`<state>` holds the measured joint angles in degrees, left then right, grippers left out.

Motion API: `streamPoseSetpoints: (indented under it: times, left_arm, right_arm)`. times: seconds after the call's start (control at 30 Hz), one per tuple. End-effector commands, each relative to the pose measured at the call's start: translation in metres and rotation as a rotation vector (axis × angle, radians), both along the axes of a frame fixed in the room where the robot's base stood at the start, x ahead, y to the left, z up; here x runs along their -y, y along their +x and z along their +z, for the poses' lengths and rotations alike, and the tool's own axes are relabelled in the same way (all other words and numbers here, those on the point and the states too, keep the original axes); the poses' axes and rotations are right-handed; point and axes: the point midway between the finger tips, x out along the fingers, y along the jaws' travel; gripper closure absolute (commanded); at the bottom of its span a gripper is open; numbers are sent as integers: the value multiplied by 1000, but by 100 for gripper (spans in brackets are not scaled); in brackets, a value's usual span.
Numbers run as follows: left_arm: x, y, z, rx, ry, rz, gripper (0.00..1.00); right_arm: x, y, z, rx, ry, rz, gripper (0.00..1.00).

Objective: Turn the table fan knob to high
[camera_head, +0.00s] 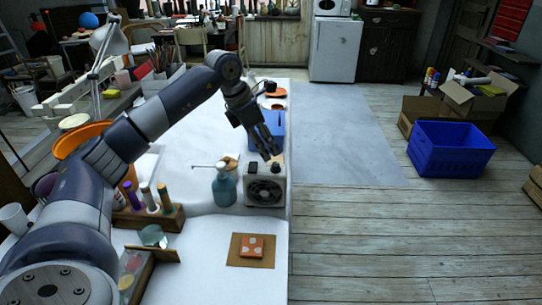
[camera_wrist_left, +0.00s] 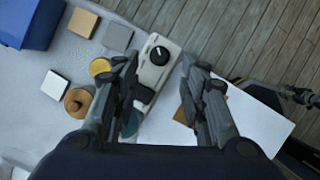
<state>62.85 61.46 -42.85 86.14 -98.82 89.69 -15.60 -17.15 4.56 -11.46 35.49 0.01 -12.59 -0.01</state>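The table fan (camera_head: 265,187) is a small pale box with a dark round grille, standing on the white table near its right edge. Its black round knob (camera_head: 275,167) is on the top face. In the left wrist view the knob (camera_wrist_left: 159,55) has a white mark, and the fan top (camera_wrist_left: 150,75) lies between the fingers. My left gripper (camera_head: 269,148) is just above the fan, pointing down. In the left wrist view the left gripper (camera_wrist_left: 160,62) is open and empty, with its fingers on either side of the knob. Dark machine parts at that view's right edge may be my right gripper; its state is unclear.
A teal bottle (camera_head: 225,187) stands close left of the fan. A blue box (camera_head: 268,128) is behind it. An orange tile (camera_head: 251,247) lies on a brown board in front. A wooden holder (camera_head: 148,217) with several tubes stands left. Open floor lies right.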

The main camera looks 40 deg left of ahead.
Motion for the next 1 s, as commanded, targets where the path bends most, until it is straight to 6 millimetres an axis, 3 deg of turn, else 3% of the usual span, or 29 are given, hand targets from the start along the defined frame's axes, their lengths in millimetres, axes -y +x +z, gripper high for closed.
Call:
streamPoseSetpoints:
  times: [0.1, 0.3, 1.0]
  left_arm:
    - [-5, -7, 23, 3, -1, 0, 61]
    - [-11, -16, 47, 2, 0, 0, 61]
    - [-12, -18, 51, -1, 0, -1, 61]
  right_arm:
    - [0, 0, 0, 0, 0, 0, 60]
    - [0, 0, 0, 0, 0, 0, 60]
    - [0, 0, 0, 0, 0, 0, 60]
